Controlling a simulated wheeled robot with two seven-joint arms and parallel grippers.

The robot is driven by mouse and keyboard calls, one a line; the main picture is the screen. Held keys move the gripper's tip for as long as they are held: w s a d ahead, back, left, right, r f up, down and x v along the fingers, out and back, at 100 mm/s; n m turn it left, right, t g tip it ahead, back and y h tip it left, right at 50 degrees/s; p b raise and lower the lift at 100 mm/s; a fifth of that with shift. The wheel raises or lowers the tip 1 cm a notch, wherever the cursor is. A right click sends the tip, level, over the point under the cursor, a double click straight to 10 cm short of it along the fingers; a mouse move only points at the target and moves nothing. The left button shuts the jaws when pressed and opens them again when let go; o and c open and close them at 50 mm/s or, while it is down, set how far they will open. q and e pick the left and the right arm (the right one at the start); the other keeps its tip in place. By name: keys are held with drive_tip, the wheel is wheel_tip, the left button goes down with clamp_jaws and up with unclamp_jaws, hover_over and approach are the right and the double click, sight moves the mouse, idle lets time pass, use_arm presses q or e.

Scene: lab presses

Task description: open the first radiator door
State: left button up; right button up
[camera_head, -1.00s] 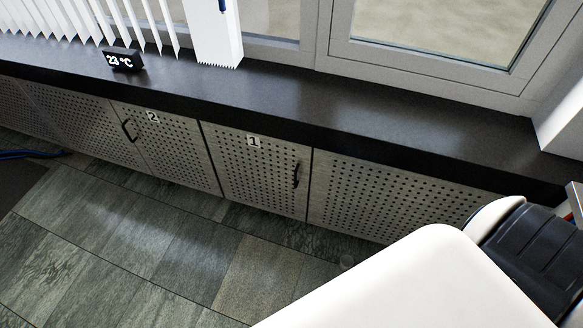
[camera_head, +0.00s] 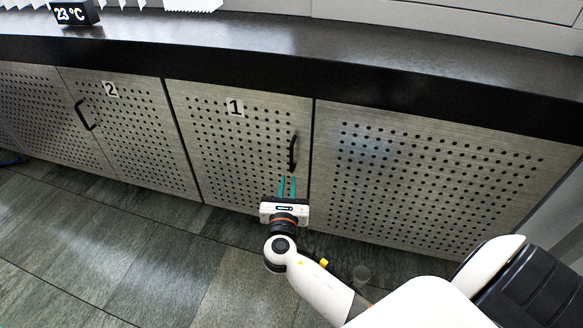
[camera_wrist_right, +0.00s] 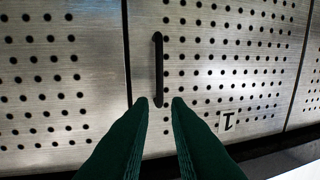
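The first radiator door (camera_head: 235,150) is a perforated metal panel marked 1, and it is shut. Its black handle (camera_head: 293,153) is a vertical bar near the door's right edge. My right gripper (camera_head: 287,180) is just below and in front of the handle in the head view, its green fingers slightly apart with nothing between them. In the right wrist view the handle (camera_wrist_right: 158,68) stands just beyond the fingertips (camera_wrist_right: 160,103), roughly in line with the gap. Whether the fingertips touch it cannot be told. My left gripper is not in view.
Door 2 (camera_head: 130,130), with its own handle (camera_head: 85,115), is to the left. A plain perforated panel (camera_head: 420,170) is to the right. A dark sill (camera_head: 300,65) with a 23 °C display (camera_head: 74,13) runs above. Tiled floor (camera_head: 160,250) in front is mostly clear.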

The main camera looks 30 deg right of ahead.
sight(291, 155)
drive_tip(key=b+x, duration=0.1)
drive_tip(key=x, duration=0.5)
drive_tip(key=b+x, duration=0.2)
drive_tip(key=x, duration=0.4)
drive_tip(key=shift+r, duration=0.2)
clamp_jaws()
